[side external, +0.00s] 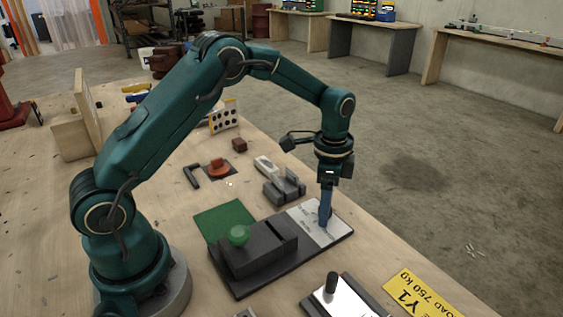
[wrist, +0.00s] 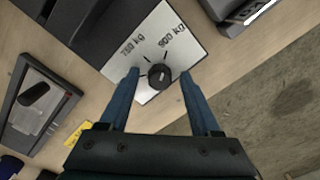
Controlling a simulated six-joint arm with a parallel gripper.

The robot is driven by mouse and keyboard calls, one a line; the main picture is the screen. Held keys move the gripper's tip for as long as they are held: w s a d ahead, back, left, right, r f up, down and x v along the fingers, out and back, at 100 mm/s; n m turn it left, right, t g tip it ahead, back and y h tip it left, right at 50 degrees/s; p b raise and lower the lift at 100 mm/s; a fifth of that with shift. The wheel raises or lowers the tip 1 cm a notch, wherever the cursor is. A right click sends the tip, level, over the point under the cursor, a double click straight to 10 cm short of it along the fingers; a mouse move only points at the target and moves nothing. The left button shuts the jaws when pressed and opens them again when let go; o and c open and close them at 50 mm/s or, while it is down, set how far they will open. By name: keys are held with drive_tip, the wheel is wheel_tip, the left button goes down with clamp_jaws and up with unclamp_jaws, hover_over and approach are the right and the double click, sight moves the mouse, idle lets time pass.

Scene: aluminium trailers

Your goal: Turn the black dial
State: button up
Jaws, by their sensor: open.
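The black dial (wrist: 159,75) is a round knob on a white plate (wrist: 178,48) marked "750 kg" and "900 kg", with short black tick lines around it. In the wrist view my gripper (wrist: 159,73) is open, with one blue finger on each side of the dial and a gap on both sides. In the side view my gripper (side external: 326,222) points down over the white plate (side external: 306,215), and its fingers hide the dial. I cannot tell the exact height of the fingertips over the plate.
A black-handled device (side external: 332,285) and a yellow label (side external: 430,296) lie in front. The table edge is close on the right.

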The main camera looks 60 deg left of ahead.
clamp_jaws()
drive_tip(key=shift+n, duration=0.3)
drive_tip(key=n, duration=1.1)
drive_tip(key=shift+r, duration=0.1)
idle(0.4)
unclamp_jaws()
